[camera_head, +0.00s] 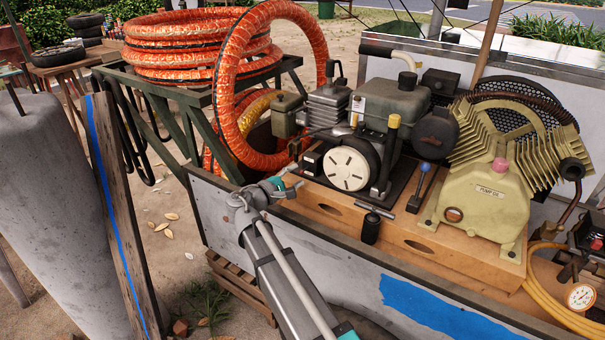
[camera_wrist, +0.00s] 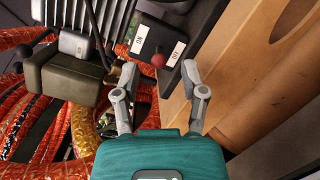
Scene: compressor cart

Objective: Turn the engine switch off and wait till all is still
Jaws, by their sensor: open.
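The engine switch (camera_wrist: 157,42) is a small dark box with a red-tipped lever (camera_wrist: 158,60) and a white label on either side. In the head view the switch box (camera_head: 311,161) sits at the front left corner of the engine (camera_head: 385,110). My gripper (camera_wrist: 160,72) is open and empty, its two fingertips on either side of the red tip in the wrist view. Contact cannot be made out. In the head view my gripper (camera_head: 291,184) is just left of the switch.
A white round recoil cover (camera_head: 349,168) is right of the switch. A blue-handled lever (camera_head: 422,184) and the yellow pump (camera_head: 487,196) stand further right. Orange hose coils (camera_head: 262,150) stand close behind my gripper. The grey cart side panel (camera_head: 300,235) runs below.

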